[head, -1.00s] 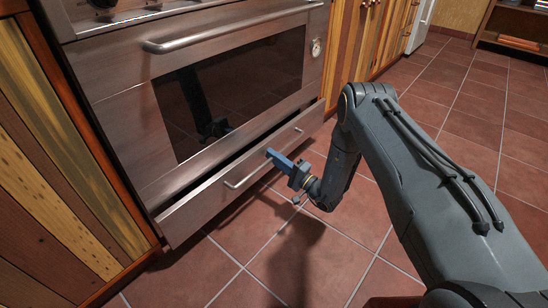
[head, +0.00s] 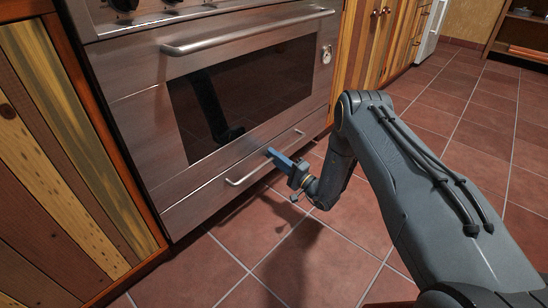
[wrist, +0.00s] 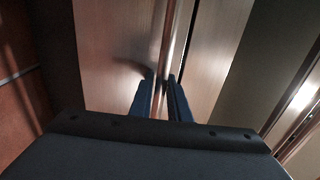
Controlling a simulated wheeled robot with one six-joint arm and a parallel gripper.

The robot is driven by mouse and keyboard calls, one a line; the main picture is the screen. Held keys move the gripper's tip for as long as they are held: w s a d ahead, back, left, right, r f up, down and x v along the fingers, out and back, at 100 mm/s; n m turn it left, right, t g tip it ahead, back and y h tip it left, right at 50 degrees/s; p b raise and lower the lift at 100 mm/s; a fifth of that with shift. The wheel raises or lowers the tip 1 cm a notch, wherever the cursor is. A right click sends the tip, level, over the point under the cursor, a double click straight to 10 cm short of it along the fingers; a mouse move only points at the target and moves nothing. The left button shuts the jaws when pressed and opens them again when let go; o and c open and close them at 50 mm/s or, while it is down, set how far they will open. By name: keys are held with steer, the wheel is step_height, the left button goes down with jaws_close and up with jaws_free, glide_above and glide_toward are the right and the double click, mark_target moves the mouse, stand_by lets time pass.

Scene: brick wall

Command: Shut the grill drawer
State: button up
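The grill drawer (head: 195,208) is the low steel front under the oven door. Its front sits flush or nearly flush with the oven, with only a thin dark line above it in the head view. Its long bar handle (head: 243,179) runs across the front. My gripper (head: 270,154) is at the middle of this handle. In the wrist view the handle bar (wrist: 172,30) passes between the two close fingers of my gripper (wrist: 161,82), which look shut on it. The exact finger contact is dark and hard to see.
The oven door (head: 245,90) with its own bar handle (head: 250,32) is above the drawer and shut. Wooden cabinets (head: 60,160) flank the oven. The tiled floor (head: 240,260) in front is clear. A shelf (head: 522,35) stands far right.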

steer(key=p+v, duration=0.3)
steer(key=v, duration=0.5)
steer(key=shift+w, duration=0.1)
